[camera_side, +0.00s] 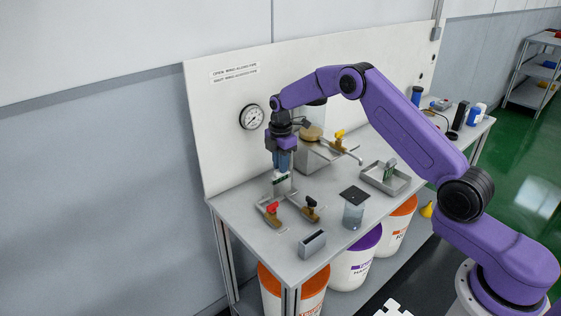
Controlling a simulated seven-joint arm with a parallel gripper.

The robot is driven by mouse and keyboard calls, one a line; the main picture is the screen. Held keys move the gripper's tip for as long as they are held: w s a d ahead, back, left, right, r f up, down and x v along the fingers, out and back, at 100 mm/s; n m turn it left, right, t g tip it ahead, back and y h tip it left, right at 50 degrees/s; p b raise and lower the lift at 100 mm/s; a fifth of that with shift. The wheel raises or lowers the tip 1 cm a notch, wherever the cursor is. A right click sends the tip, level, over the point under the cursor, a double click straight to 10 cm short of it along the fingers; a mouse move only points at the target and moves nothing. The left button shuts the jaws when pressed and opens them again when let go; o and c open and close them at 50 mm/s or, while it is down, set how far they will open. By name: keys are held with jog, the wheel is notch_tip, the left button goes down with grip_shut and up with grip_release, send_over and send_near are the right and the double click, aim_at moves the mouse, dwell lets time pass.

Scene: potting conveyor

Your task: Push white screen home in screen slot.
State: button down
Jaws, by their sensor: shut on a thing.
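My gripper (282,173) points straight down over the left part of the bench. It is shut on a small pale piece with a dark green patch (281,178), which looks like the white screen. The fingers hide most of the piece. Below it is a low grey fixture (284,194), between and behind a red-handled part (271,210) and a brown-handled part (311,207). The screen slot is too small to make out there. I cannot tell whether the piece touches the fixture or how deep it sits.
A grey slotted block (312,243) stands at the front edge. A clear container with a dark top (353,208) stands to its right. A metal tray (402,185) holds a small green and white piece (389,171). A yellow-handled tap (340,138) and a back panel (225,130) lie behind.

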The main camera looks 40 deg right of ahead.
jog(key=shift+f, duration=0.7)
jog(key=c, duration=1)
grip_release()
jog(key=shift+r, duration=8.7)
